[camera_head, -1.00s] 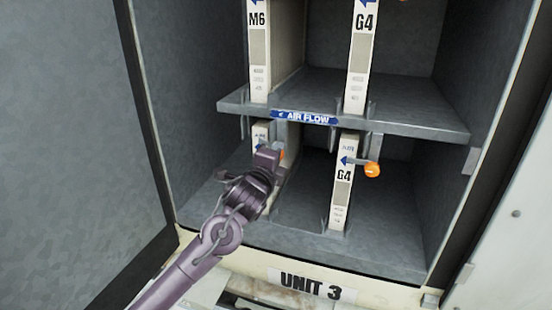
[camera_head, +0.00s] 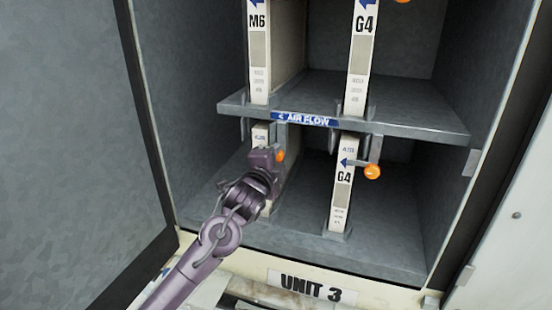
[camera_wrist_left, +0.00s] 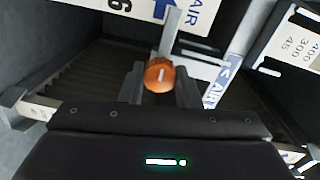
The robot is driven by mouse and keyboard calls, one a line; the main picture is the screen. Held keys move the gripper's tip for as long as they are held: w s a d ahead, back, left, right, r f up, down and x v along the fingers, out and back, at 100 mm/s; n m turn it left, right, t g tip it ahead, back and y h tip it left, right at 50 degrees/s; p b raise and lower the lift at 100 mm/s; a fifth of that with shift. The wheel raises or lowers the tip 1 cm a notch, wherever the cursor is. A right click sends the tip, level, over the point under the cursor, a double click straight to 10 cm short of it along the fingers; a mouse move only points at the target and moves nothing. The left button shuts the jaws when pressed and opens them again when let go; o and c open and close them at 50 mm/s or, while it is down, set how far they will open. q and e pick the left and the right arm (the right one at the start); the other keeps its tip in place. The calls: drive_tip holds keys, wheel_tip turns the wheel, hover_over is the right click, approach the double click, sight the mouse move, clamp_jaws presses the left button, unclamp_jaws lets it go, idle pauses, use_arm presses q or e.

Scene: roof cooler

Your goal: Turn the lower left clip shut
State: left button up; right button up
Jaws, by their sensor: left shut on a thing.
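The lower left clip has an orange knob (camera_head: 280,155) in front of the lower left filter (camera_head: 261,133), just under the shelf. In the left wrist view the knob (camera_wrist_left: 159,75) sits between the fingertips, with a grey bar (camera_wrist_left: 171,32) running from it towards the top. My left gripper (camera_head: 268,156) is shut on this knob and hides part of the filter's front. The lower right clip (camera_head: 372,172) has its orange knob to the right of the lower G4 filter (camera_head: 342,185). My right gripper is not in view.
The shelf (camera_head: 420,118) with the blue AIR FLOW label (camera_head: 305,118) lies just above my gripper. Upper filters M6 (camera_head: 259,60) and G4 (camera_head: 361,60) stand on it. The open door (camera_head: 75,140) is at the left.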

use_arm(q)
drive_tip(key=o, duration=1)
drive_tip(key=shift+c, duration=0.2)
drive_tip(key=b+v, duration=0.2)
drive_tip(key=v, duration=0.5)
drive_tip(key=shift+s+a+b, duration=0.2)
drive_tip(key=shift+s+b, duration=0.15)
